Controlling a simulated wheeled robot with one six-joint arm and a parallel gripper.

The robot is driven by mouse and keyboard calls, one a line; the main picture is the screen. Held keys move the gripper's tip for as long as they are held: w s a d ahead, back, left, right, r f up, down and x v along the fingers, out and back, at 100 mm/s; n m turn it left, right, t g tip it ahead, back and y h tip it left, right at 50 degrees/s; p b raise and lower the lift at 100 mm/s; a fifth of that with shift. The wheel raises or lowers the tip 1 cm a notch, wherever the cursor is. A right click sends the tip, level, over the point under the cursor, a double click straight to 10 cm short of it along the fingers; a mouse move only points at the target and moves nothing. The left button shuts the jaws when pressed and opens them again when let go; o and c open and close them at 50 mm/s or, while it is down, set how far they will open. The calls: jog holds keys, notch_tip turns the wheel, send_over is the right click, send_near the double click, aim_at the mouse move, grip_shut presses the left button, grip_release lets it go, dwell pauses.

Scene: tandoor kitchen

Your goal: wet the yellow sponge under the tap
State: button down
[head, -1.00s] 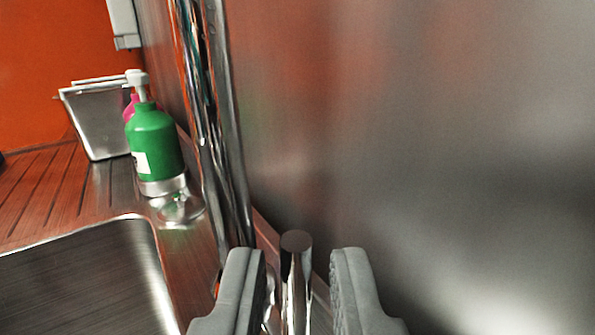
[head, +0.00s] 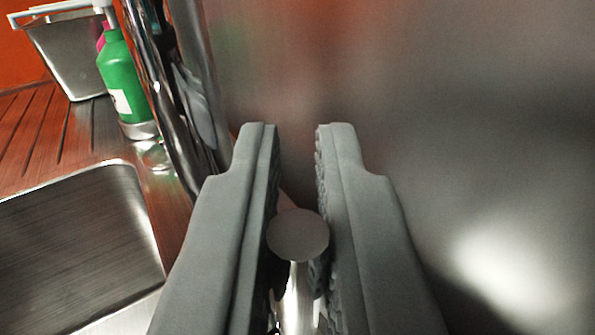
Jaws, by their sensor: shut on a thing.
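My gripper (head: 297,140) has its two grey jaws on either side of a short chrome rod with a flat, dark round end (head: 298,236). It is shut on this rod, which looks like the tap's handle. The rod sits between the jaws well behind their tips. The tall chrome pipes of the tap (head: 165,90) rise just left of the jaws. The tap's outlet is not in view. The yellow sponge is not in view.
A steel sink basin (head: 75,235) lies at lower left. A green pump bottle (head: 120,75) and a steel container (head: 72,55) stand on the ribbed drainboard (head: 40,135) behind it. A steel wall (head: 430,120) fills the right side, close to my gripper.

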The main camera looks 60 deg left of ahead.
jog(key=shift+s, duration=0.1)
jog(key=shift+s+n+y, duration=0.4)
jog(key=shift+s+n, duration=0.15)
jog(key=shift+n, duration=0.15)
jog(key=c, duration=1.8)
grip_release()
jog(key=shift+d, duration=0.1)
jog(key=v, duration=1.7)
jog(key=shift+s+f, duration=0.1)
jog(key=shift+s, duration=0.1)
jog(key=shift+t, duration=0.3)
